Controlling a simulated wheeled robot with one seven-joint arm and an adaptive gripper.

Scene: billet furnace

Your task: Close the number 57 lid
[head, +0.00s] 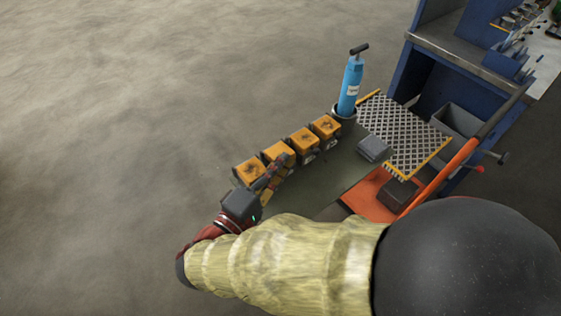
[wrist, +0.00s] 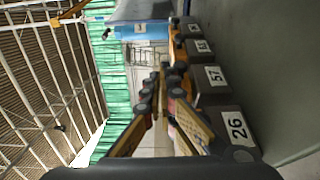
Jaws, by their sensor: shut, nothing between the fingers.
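The box marked 57 (wrist: 210,78) is a dark box in a row of similar boxes in the wrist view. Going by the row order, it seems to be the second box from the left in the head view, with an orange lid (head: 275,151). Whether this lid is fully shut or a little raised I cannot tell, as my gripper hides part of it. My gripper (head: 283,160) is shut and empty, with its tips at or just in front of this box. In the wrist view its fingers (wrist: 160,78) meet beside the row. Contact with the lid is unclear.
The box marked 26 (wrist: 232,128) is nearest the wrist camera. Two more orange-topped boxes (head: 303,139) (head: 326,126) continue the row. Beyond stand a blue cylinder (head: 351,84) with a dark handle, a grey block (head: 373,148) and a metal grating (head: 405,130). Floor left of the row is clear.

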